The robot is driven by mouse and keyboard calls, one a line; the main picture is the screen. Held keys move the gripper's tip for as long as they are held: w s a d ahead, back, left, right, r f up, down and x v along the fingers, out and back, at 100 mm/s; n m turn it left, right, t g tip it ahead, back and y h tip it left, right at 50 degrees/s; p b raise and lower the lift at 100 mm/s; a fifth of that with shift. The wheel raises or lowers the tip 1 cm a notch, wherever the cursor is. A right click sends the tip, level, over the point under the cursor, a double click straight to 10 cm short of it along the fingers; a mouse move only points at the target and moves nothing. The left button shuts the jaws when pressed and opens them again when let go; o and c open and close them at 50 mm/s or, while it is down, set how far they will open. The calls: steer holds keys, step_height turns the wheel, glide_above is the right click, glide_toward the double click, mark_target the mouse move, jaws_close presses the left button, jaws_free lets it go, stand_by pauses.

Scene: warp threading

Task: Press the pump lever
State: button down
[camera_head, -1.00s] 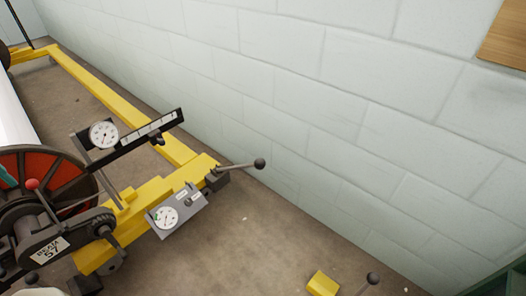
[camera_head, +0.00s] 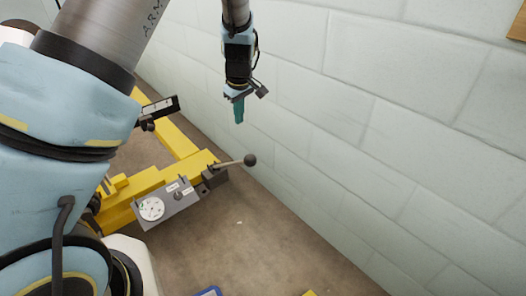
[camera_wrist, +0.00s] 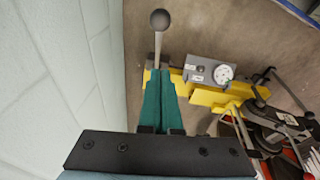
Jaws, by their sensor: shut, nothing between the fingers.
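The pump lever (camera_head: 235,162) is a thin metal rod with a dark ball knob, sticking out to the right from a dark block on the yellow frame (camera_head: 133,196). My gripper (camera_head: 239,112) has teal fingers, shut and empty, pointing down above the lever near the wall. In the wrist view the lever (camera_wrist: 158,38) shows just beyond the tips of my gripper (camera_wrist: 157,75), its knob at the top of the picture. The lever's base is partly hidden by the fingers there. I see no contact between fingers and lever.
A grey panel with a round dial (camera_head: 151,209) sits on the yellow frame beside the lever; it also shows in the wrist view (camera_wrist: 223,73). The pale block wall (camera_head: 400,130) runs close along the right. Bare floor (camera_head: 270,250) lies in front of the lever.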

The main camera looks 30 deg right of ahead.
steer(key=shift+s+d, duration=0.15)
steer(key=shift+d, duration=0.2)
steer(key=shift+f, duration=0.1)
steer(key=x, duration=0.4)
steer(key=s+x, duration=0.1)
steer(key=x, duration=0.6)
steer(key=shift+s+d+f, duration=0.2)
steer(key=shift+s+f, duration=0.05)
steer(key=shift+f, duration=0.2)
steer(key=shift+s+d+f, duration=0.15)
steer(key=shift+s+f, duration=0.2)
steer(key=shift+f, duration=0.25)
